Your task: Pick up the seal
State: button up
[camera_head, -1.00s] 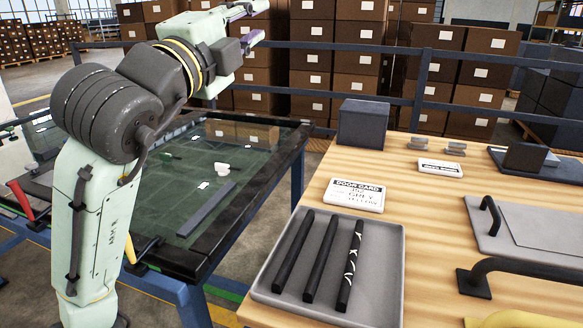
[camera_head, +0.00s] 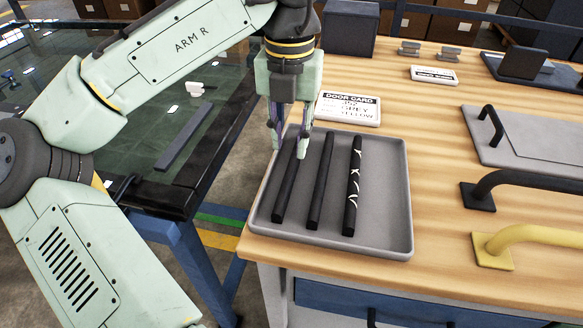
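Three long dark bars, which look like seals, lie side by side in a grey tray (camera_head: 385,235). The left bar (camera_head: 286,195) and the middle bar (camera_head: 320,185) are plain black. The right bar (camera_head: 352,190) carries white marks along its length. My gripper (camera_head: 288,148) points down over the far end of the left bar. Its fingers are apart, one on each side of that bar's far end in the picture. I cannot tell whether they touch it. The bar's far tip is partly hidden by the gripper.
A dark box (camera_head: 350,30) stands at the back. A black handle (camera_head: 500,185) and yellow handle (camera_head: 515,240) are to the right. A glass-topped table (camera_head: 150,150) is left, across a gap.

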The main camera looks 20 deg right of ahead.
aim_at(292, 164)
notch_tip(292, 164, down, 5)
jog(key=shift+d+f, duration=0.15)
grip_shut()
dwell(0.4)
